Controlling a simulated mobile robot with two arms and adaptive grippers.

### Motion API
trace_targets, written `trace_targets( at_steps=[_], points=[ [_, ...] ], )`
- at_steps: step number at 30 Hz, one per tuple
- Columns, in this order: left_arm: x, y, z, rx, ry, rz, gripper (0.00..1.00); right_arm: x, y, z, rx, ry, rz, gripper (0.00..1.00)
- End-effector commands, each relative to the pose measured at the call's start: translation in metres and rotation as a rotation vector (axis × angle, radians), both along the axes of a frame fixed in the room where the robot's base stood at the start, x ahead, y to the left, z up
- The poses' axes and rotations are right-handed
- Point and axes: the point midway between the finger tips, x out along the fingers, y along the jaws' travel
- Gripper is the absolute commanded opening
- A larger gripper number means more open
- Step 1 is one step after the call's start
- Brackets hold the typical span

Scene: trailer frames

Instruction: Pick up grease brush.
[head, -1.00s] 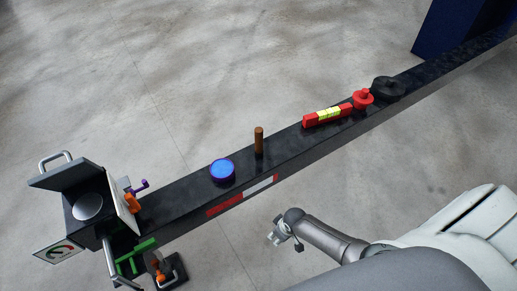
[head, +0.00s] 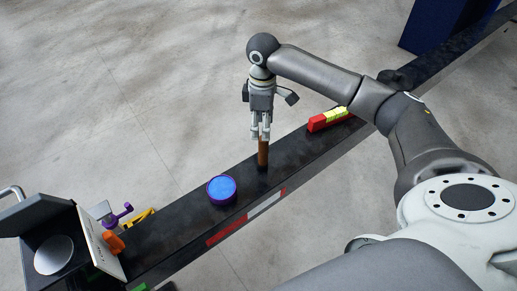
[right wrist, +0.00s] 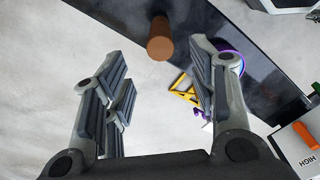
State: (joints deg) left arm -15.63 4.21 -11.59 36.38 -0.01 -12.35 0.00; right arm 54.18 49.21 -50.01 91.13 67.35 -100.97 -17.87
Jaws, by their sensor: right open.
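The grease brush seems to be the brown upright stick (head: 263,155) standing on the black trailer beam (head: 310,160). Its brown round top (right wrist: 159,42) shows in the right wrist view, near the upper middle, beyond and between the spread fingers. My right gripper (head: 260,134) is open just above the stick in the head view, its fingers pointing down at the stick's upper end. It also shows in the right wrist view (right wrist: 160,85) with nothing between its fingers. Whether the fingers touch the stick cannot be told. My left gripper is not in view.
A blue round tin with a purple rim (head: 221,189) stands on the beam left of the stick. A red and yellow block (head: 329,120) lies to the right, partly near my arm.

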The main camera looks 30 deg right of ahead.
Motion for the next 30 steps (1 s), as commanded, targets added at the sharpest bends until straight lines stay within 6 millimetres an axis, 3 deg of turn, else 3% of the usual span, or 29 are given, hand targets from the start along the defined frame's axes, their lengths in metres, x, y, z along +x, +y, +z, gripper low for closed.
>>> trace_targets(
  at_steps=[4, 9, 14, 22, 30],
  points=[
    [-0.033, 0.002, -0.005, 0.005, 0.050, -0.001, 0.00, -0.001, 0.000, -0.027, -0.001, 0.003, -0.001, 0.53],
    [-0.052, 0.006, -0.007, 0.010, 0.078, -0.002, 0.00, -0.001, 0.000, -0.044, 0.000, 0.001, -0.001, 0.53],
    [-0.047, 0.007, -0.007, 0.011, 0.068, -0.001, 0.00, -0.002, -0.002, -0.059, -0.002, 0.003, -0.002, 0.53],
    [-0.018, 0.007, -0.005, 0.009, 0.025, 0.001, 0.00, -0.004, -0.004, -0.095, 0.000, 0.000, -0.001, 0.53],
    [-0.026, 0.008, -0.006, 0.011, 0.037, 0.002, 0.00, -0.003, -0.003, -0.099, 0.000, -0.001, 0.000, 0.53]
  ],
)
